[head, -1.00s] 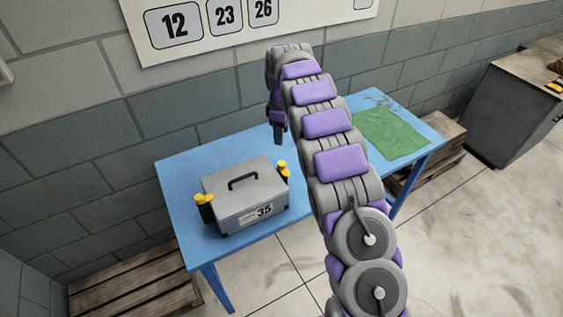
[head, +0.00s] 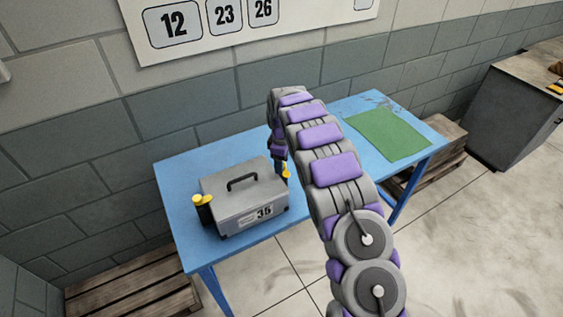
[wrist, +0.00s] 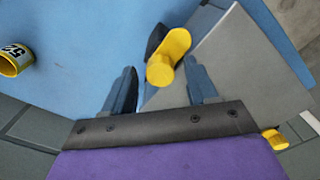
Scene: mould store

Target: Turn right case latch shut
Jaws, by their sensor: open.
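The grey case (head: 245,212), marked 35, stands on the blue table with its black handle on the lid. Its right latch (head: 286,170) is a yellow lever on a dark body at the case's right side, partly hidden by my gripper in the head view. In the wrist view this right latch (wrist: 170,58) lies between my fingertips. My gripper (wrist: 160,66) is open, one finger on each side of the yellow lever; I cannot tell whether either touches it. The left latch (head: 203,200) is at the case's other side and also shows in the wrist view (wrist: 275,139).
The blue table (head: 180,175) stands against a block wall. A green mat (head: 388,135) lies at its right. A yellow round item with a number label (wrist: 12,62) lies on the table in the wrist view. Wooden pallets (head: 135,287) and a grey cabinet (head: 510,115) stand nearby.

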